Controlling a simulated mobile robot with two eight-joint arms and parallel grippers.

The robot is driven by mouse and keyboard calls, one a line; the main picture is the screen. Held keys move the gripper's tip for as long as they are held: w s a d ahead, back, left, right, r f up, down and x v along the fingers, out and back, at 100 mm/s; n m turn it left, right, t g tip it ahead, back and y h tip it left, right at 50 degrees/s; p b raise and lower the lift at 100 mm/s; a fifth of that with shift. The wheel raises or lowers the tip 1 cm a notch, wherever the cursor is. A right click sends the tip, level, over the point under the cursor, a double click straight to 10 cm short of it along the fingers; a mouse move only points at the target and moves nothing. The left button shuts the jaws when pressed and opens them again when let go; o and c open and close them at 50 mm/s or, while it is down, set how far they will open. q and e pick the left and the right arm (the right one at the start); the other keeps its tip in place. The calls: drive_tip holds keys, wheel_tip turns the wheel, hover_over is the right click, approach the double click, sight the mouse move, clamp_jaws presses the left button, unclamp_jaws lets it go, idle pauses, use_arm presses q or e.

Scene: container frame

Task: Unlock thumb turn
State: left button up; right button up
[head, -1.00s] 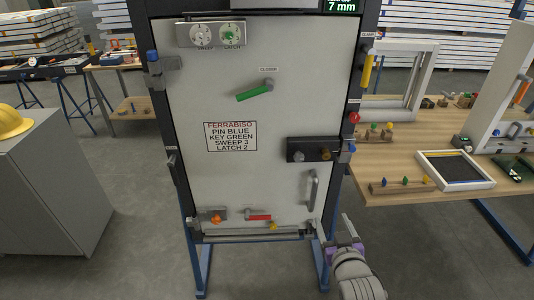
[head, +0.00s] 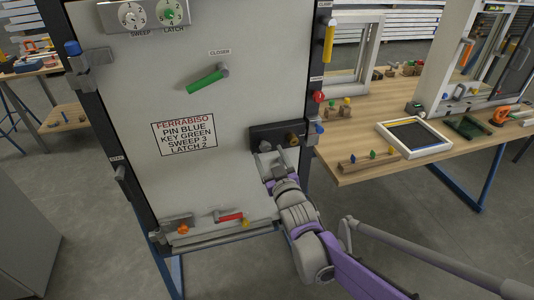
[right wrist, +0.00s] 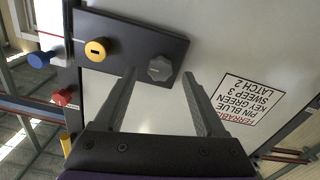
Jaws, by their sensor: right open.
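The thumb turn is a grey faceted knob (right wrist: 160,68) on a black lock plate (head: 262,133), beside a brass key cylinder (head: 292,139). The plate is on the right side of a pale door panel (head: 170,90). My right gripper (head: 268,158) is at the plate's lower edge and hides the knob in the head view. In the right wrist view the right gripper (right wrist: 160,78) is open, and the knob appears between its fingertips, a little beyond them. I cannot tell whether they touch. My left gripper is out of view.
The panel also bears a green lever (head: 206,82), a red lever (head: 230,217), two dials (head: 150,14) and a printed notice (head: 184,133). Red (head: 318,96) and blue (head: 319,127) knobs sit on the right frame edge. A wooden bench (head: 365,172) stands to the right.

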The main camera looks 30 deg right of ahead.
drive_tip(key=shift+x, duration=1.1)
clamp_jaws()
